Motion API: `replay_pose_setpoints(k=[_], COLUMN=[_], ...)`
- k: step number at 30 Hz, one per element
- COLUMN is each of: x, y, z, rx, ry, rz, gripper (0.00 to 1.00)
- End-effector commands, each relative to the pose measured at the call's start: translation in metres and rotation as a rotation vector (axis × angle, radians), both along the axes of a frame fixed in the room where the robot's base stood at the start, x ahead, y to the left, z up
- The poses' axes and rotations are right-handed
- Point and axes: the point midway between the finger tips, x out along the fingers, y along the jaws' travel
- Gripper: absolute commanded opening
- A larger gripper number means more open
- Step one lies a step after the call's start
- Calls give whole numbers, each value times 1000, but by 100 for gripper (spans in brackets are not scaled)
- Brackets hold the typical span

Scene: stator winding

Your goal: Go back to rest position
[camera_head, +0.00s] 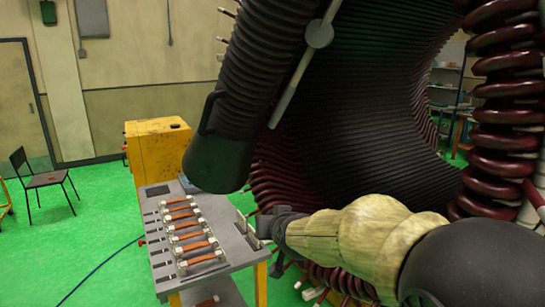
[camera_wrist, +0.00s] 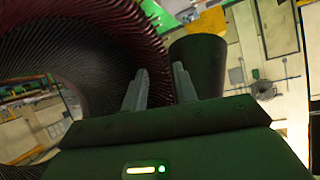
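My gripper (camera_wrist: 160,78) shows in the wrist view with its two grey fingers apart and nothing visible between them. In the head view, my gripper (camera_head: 257,229) is small and partly unclear beside the right edge of the grey cart (camera_head: 226,246). My arm reaches to it from the lower right. The large stator (camera_head: 370,110), with a dark ribbed bore and dark red coils, fills the centre and right. Its coils also show in the wrist view (camera_wrist: 110,45), behind the fingers.
Several orange-brown bars with pale ends (camera_head: 190,236) lie in a row on the cart. A dark ribbed cylinder (camera_head: 225,140) slants down above the cart's back. A yellow cabinet (camera_head: 157,152) stands behind. Green floor is open at left, near a chair (camera_head: 45,180) and a blue cable.

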Motion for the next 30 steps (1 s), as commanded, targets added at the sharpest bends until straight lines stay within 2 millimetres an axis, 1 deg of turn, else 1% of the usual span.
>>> replay_pose_setpoints(k=[1, 2, 3, 5, 6, 8, 9, 11, 12, 15, 18, 21, 30], x=[-14, -22, -35, -56, -71, -95, -113, -141, -159, -200, -225, -234, -233], y=[-20, -30, -43, -62, -74, -91, -102, -118, -128, -146, -154, -156, -156], z=[-23, -36, -54, -77, -93, -114, -128, -146, -157, -178, -188, -191, -191], rx=[-26, -40, -59, -83, -99, -121, -133, -151, -161, -180, -191, -196, -195], ry=[76, 120, 181, 271, 331, 422, 484, 575, 635, 759, 834, 859, 856], rz=[-16, -21, -31, -43, -51, -64, -75, -90, -100, -121, -130, -133, -132], gripper=[29, 29, 29, 29, 29, 29, 29, 29, 29, 29, 29, 29, 29])
